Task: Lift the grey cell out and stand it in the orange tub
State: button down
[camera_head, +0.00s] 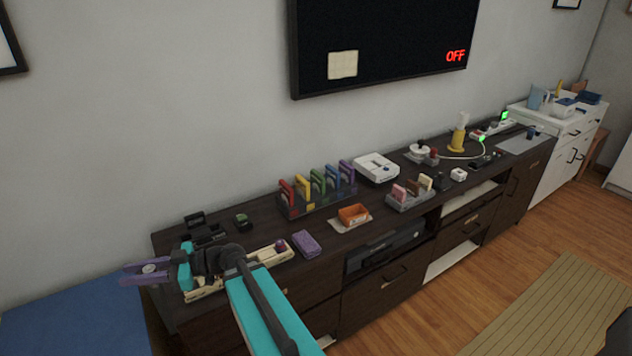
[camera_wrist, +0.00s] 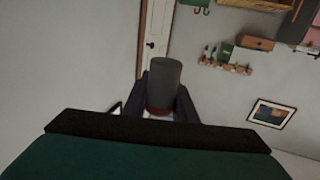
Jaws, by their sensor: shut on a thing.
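The grey cell (camera_wrist: 165,80) is a dark grey cylinder with a red band at its lower end in the wrist view. My gripper (camera_wrist: 166,100) is shut on it, one finger on each side. In the head view my gripper (camera_head: 146,270) is at the left end of the cabinet, out past its edge, and a small pale round part shows between the fingers. The orange tub (camera_head: 352,213) stands on a pale mat (camera_head: 340,227) near the middle of the dark cabinet top, well to the right of my gripper. The tub's inside is barely visible.
A purple block (camera_head: 307,244) and a cream holder (camera_head: 265,257) lie near my arm. A rack of several coloured items (camera_head: 320,203) stands behind the tub. A grey tray (camera_head: 411,200) with upright pieces is right of it. A white box (camera_head: 376,168) is farther back.

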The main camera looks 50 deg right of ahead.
jog(key=shift+a, duration=0.15)
jog(key=w+d+m+t+h+p, duration=0.15)
jog(key=d+m+t+h, duration=0.35)
jog(key=d, duration=1.3)
jog(key=w+d+m+t+h, duration=0.2)
jog(key=d+m+h, duration=0.35)
jog(key=d, duration=1.35)
jog(key=s+d+f+m+g+h, duration=0.1)
jog(key=s+d+h, duration=0.3)
jog(key=d, duration=0.7)
jog(key=s+d+f+m+g+h+p, duration=0.1)
jog(key=s+d+m+h, duration=0.3)
jog(key=s+d, duration=0.4)
jog(key=s+d+f+m+h, duration=0.1)
jog(key=s+d+h, duration=0.5)
jog(key=d, duration=0.9)
jog(key=shift+d+m+g, duration=0.4)
jog(key=shift+m, duration=0.25)
jog(key=shift+s+f+h, duration=0.1)
jog(key=shift+f+h, duration=0.15)
jog(key=shift+f, duration=0.1)
